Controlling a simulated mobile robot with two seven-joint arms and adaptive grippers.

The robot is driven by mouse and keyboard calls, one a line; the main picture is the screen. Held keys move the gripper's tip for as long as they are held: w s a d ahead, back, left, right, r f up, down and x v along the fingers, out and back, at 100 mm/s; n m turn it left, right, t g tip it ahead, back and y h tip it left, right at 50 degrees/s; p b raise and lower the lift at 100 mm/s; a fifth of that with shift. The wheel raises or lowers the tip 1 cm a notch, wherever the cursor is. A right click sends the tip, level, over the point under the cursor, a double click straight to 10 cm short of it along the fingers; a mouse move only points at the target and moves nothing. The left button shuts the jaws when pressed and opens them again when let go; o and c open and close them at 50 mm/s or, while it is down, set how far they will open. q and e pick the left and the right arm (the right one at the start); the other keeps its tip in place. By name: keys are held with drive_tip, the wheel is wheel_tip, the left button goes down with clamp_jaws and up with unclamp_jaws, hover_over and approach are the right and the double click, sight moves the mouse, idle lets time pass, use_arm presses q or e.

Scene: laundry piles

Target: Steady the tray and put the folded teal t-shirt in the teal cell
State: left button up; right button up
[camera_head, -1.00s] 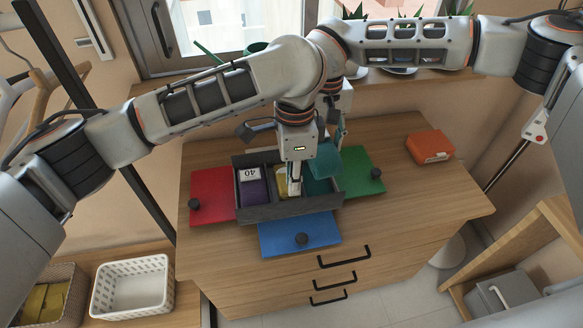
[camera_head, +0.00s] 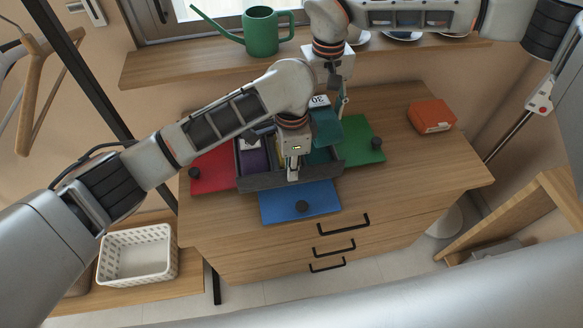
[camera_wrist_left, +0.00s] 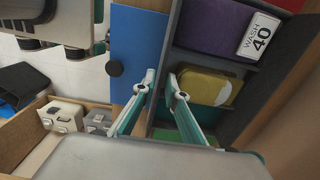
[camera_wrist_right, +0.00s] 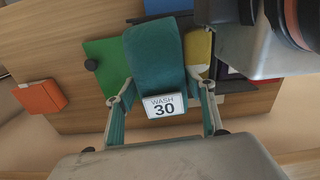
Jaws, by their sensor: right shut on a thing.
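The dark grey tray (camera_head: 262,183) sits on the wooden cabinet top. Its cells hold a purple folded item (camera_wrist_left: 215,30) at left and a yellow one (camera_wrist_left: 205,88) in the middle. The teal cell (camera_head: 318,157) is at the right, partly hidden. My left gripper (camera_wrist_left: 161,78) is at the tray's front wall, one finger outside and one inside, slightly apart. My right gripper (camera_wrist_right: 161,95) is shut on the folded teal t-shirt (camera_wrist_right: 155,55), whose white label reads WASH 30. The teal t-shirt also shows in the head view (camera_head: 325,128), held up at the tray's back right.
Red (camera_head: 213,168), blue (camera_head: 300,203) and green (camera_head: 360,140) panels with dark knobs surround the tray. An orange box (camera_head: 431,116) lies at the cabinet's right. A green watering can (camera_head: 262,32) stands on the shelf behind. A white basket (camera_head: 137,255) is at lower left.

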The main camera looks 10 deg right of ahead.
use_arm(q)
drive_tip(key=shift+f, duration=0.35)
clamp_jaws()
idle(0.8)
use_arm(e)
hover_over(316, 152)
drive_tip(key=shift+m, duration=0.4)
wheel_tip(316, 152, down, 6)
drive_tip(key=shift+f, duration=0.9)
drive_tip(key=shift+f, duration=1.1)
drive_tip(key=o, duration=1.3)
drive_tip(key=shift+c, duration=0.2)
